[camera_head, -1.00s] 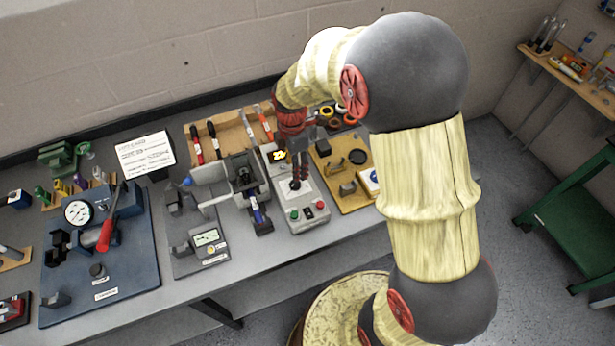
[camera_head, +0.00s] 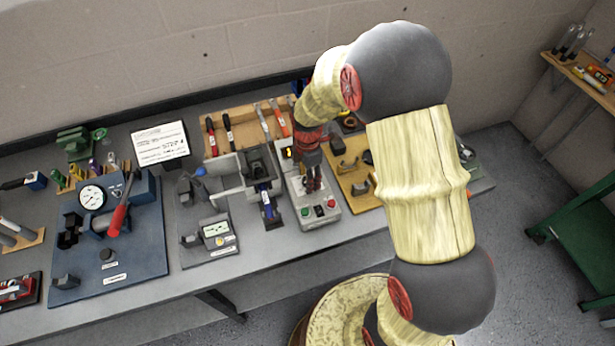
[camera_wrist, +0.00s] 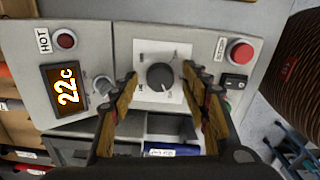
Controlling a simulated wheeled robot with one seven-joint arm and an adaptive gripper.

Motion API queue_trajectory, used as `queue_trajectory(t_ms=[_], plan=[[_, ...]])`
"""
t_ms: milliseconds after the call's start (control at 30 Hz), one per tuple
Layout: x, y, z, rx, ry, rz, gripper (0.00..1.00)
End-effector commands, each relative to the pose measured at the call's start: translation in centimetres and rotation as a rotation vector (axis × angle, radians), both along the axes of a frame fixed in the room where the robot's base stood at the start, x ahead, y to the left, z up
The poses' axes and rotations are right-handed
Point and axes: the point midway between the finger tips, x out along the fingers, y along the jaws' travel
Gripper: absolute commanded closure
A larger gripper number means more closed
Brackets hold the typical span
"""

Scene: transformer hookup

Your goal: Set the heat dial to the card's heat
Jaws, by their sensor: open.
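The heat dial (camera_wrist: 160,76) is a dark round knob on a white scale plate, on a grey control box (camera_head: 317,213). In the wrist view it lies between and beyond the fingertips of my gripper (camera_wrist: 160,82). My gripper is open, with one finger on each side of the dial; I cannot tell whether either touches it. A display (camera_wrist: 66,90) on the box reads 22c. The card (camera_head: 160,144) stands at the back of the bench with printed text, too small to read surely. In the head view my gripper (camera_head: 313,184) is over the box and hides the dial.
The box also carries a red button (camera_wrist: 240,52), a small lamp marked HOT (camera_wrist: 66,40) and a smaller grey knob (camera_wrist: 103,84). A grey fixture with a blue-handled tool (camera_head: 268,205) stands close on the left. A wooden board (camera_head: 352,178) lies on the right.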

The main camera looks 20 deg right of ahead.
Motion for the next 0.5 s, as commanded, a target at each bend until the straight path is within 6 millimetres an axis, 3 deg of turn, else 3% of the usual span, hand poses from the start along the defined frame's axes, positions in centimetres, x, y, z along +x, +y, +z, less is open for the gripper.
queue_trajectory(t_ms=[67,500], plan=[[0.0,0.0,0.02,0.0,0.0,0.0,0.54],[-0.01,0.0,0.03,0.0,0.0,0.0,0.78]])
